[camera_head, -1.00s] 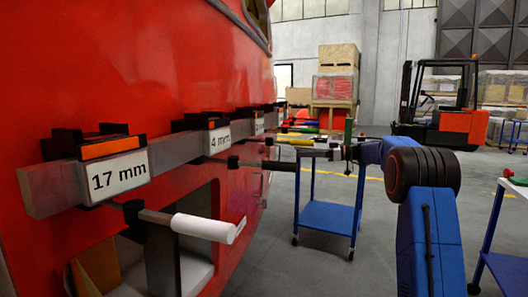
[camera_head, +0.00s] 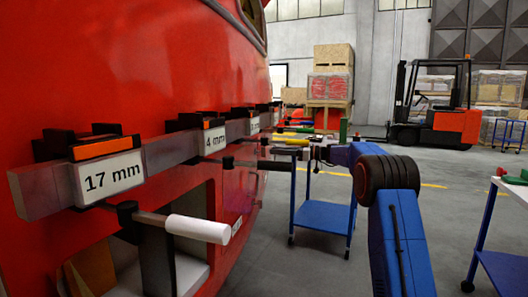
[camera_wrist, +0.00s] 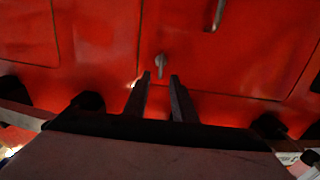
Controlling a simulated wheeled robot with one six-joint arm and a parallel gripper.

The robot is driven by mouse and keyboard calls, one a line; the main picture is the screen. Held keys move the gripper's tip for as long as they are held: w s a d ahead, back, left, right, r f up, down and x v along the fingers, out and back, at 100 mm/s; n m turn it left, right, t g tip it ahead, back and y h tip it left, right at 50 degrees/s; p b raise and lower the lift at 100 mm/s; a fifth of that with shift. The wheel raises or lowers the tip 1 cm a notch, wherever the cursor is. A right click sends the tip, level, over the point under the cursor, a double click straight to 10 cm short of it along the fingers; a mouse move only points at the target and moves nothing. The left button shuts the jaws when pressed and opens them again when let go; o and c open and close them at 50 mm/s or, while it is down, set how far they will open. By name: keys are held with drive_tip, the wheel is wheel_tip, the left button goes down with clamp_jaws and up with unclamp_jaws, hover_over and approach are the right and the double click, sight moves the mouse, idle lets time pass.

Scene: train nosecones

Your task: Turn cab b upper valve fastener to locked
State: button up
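In the wrist view a small grey fastener (camera_wrist: 160,64) sits on the red cab panel, its handle pointing about up and down in the picture. My gripper (camera_wrist: 160,76) is open and empty, with its two dark fingers apart. The fastener shows just beyond the fingertips, roughly centred between them; I cannot tell the gap in depth. A longer grey handle (camera_wrist: 215,15) is higher up on the panel, to the right. In the head view my arm reaches left toward the red cab (camera_head: 110,60); the fastener is not visible there, and no lock marking can be read.
A grey rail (camera_head: 165,153) with labels, including "17 mm", and black clamps runs along the red side at left. A tool with a white handle (camera_head: 198,228) juts out below. A blue trolley (camera_head: 322,215) stands behind my arm. A forklift (camera_head: 435,110) stands farther back. Open floor lies between.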

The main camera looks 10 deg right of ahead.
sight(264, 150)
drive_tip(key=x, duration=0.6)
drive_tip(key=shift+w+a, duration=0.15)
drive_tip(key=shift+a, duration=0.1)
drive_tip(key=shift+c, duration=0.3)
clamp_jaws()
